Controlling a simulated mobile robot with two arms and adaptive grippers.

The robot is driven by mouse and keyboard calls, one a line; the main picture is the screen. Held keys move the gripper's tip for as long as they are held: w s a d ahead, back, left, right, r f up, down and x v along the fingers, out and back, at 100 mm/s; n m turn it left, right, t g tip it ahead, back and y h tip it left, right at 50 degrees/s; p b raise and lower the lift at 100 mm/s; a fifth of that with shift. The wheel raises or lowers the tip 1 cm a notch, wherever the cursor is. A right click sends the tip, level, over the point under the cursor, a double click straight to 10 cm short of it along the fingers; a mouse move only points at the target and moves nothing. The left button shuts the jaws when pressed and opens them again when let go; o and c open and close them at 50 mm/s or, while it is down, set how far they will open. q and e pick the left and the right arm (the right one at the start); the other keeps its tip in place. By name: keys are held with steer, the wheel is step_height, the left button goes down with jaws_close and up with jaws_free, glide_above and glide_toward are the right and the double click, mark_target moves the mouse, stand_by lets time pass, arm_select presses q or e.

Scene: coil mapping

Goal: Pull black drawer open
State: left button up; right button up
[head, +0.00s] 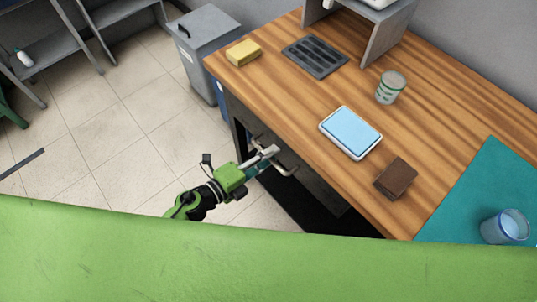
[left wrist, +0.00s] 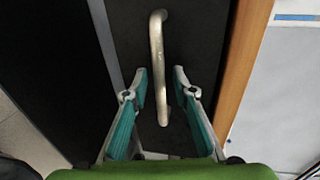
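The black drawer front (left wrist: 200,35) faces me under the wooden desk top, and it is dark and partly hidden in the head view. Its silver bar handle (left wrist: 157,45) stands out from the front; the handle also shows in the head view (head: 287,169) just below the desk edge. My left gripper (head: 272,153) is at the handle. In the left wrist view my left gripper (left wrist: 160,88) is open, with one teal-padded finger on each side of the handle's lower end. Gaps show between the pads and the bar. My right gripper is out of view.
The wooden desk (head: 300,105) holds a yellow sponge (head: 243,52), black tray (head: 315,56), can (head: 390,87), blue-topped box (head: 351,132), brown block (head: 396,178) and cup (head: 505,227) on a teal mat (head: 470,200). A grey bin (head: 208,45) stands behind.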

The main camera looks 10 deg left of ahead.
arm_select(q)
steer(key=shift+w+d, duration=0.1)
jaws_close()
